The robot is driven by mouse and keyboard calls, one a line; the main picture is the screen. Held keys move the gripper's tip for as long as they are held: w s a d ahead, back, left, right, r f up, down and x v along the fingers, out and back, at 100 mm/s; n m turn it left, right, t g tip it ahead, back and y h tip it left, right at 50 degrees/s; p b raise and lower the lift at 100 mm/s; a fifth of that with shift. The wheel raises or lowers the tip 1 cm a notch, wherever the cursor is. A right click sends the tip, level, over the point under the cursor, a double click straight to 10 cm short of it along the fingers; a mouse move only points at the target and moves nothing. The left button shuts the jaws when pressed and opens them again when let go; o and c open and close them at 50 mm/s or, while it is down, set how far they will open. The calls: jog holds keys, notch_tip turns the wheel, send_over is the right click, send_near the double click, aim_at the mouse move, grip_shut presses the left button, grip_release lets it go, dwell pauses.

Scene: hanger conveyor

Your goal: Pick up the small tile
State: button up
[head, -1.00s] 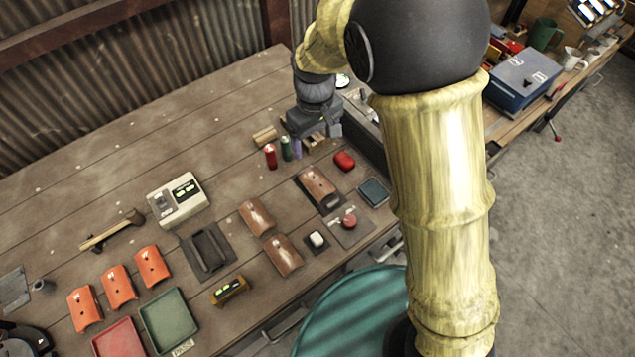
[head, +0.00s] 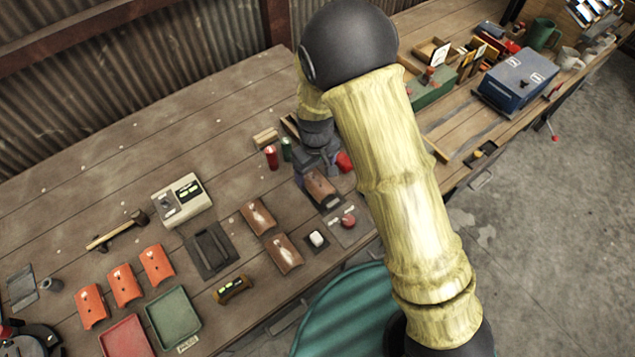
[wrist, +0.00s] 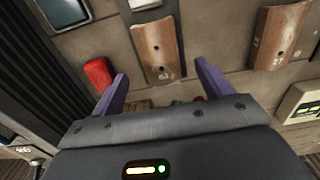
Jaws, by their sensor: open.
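A brown curved tile (head: 321,187) with worn pale patches lies on a dark pad near the bench's front edge. In the wrist view this tile (wrist: 158,52) lies ahead of and between my two purple fingers. My gripper (wrist: 161,74) is open and empty, above the bench at the tile's far end. In the head view my gripper (head: 318,166) partly hides that end. Two more brown tiles, one (head: 258,217) behind the other (head: 284,254), lie to the left. I cannot tell from size alone which tile is the small one.
Three orange tiles (head: 124,286), a red tray (head: 126,338) and a green tray (head: 173,318) lie at the left. A red object (wrist: 98,76) sits close beside my left-hand finger. A red button (head: 348,221) and a white-topped item (head: 317,239) stand in front of the tile.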

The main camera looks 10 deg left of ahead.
aim_at(317, 182)
jog(key=shift+f, duration=0.1)
jog(key=shift+s+d+f+p, duration=0.15)
jog(key=shift+f+p, duration=1)
jog(key=shift+f, duration=1.4)
jog(key=c, duration=1.1)
